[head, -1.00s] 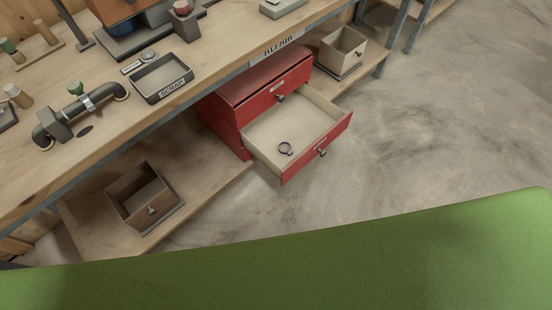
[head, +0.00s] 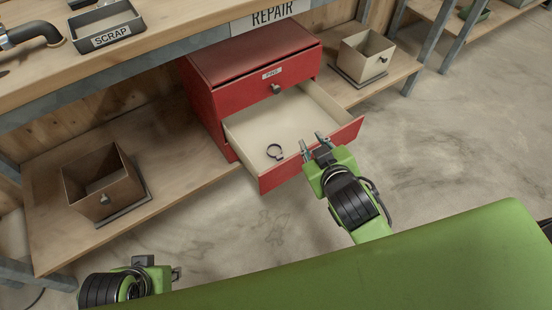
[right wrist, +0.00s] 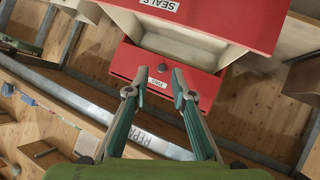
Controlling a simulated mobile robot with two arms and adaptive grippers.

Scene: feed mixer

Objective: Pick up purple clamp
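The purple clamp (head: 275,152), a small dark purplish ring with a short tab, lies on the floor of the open cream drawer (head: 262,121), near its front left. My right gripper (head: 313,142) is at the drawer's front right, to the right of the clamp and apart from it. It also shows in the right wrist view (right wrist: 159,78), with its fingers spread and nothing between them. The clamp cannot be seen in that view. My left gripper (head: 176,273) is low at the left, far from the drawer, with its fingers too small to read.
The red cabinet (head: 222,105) stands under the bench (head: 175,45). A brown bin (head: 104,205) is to the left on the shelf, and a cream bin (head: 368,70) is to the right. The scrap tray (head: 108,40) is on the bench. The floor (head: 450,140) at right is clear.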

